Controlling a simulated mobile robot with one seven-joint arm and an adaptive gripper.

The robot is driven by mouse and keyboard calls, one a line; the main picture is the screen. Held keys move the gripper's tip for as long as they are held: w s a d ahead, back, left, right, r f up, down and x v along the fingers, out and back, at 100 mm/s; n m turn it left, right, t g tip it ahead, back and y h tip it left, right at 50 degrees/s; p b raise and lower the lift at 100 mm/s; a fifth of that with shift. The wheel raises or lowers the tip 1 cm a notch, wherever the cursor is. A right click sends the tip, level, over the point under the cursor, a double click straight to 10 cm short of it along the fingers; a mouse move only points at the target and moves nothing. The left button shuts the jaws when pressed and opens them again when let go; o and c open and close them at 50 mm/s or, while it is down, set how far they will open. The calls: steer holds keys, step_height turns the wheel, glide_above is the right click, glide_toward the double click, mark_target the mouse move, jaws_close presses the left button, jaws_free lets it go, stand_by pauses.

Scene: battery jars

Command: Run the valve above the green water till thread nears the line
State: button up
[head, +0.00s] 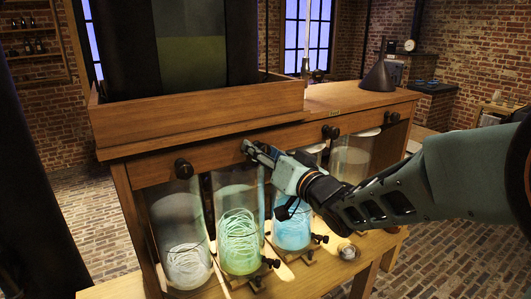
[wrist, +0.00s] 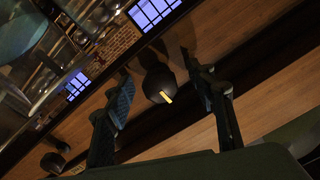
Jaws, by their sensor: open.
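The green water jar (head: 238,225) stands second from the left in the wooden stand, with pale coiled thread (head: 240,240) inside. A fill line cannot be made out on it. The dark round valve knob (head: 246,146) above it is partly hidden by my gripper (head: 258,152). In the wrist view, that knob (wrist: 157,80) with a yellow mark lies between the two spread fingers of my gripper (wrist: 158,72). The fingers are open, one on each side of it; contact cannot be told.
A clear jar (head: 181,240) stands left of the green one and a blue jar (head: 293,225) right of it. Other knobs (head: 183,168) line the beam. Small taps (head: 270,263) stick out at the jar bases. A small dish (head: 348,251) sits on the shelf.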

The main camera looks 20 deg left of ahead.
steer(key=shift+v, duration=2.5)
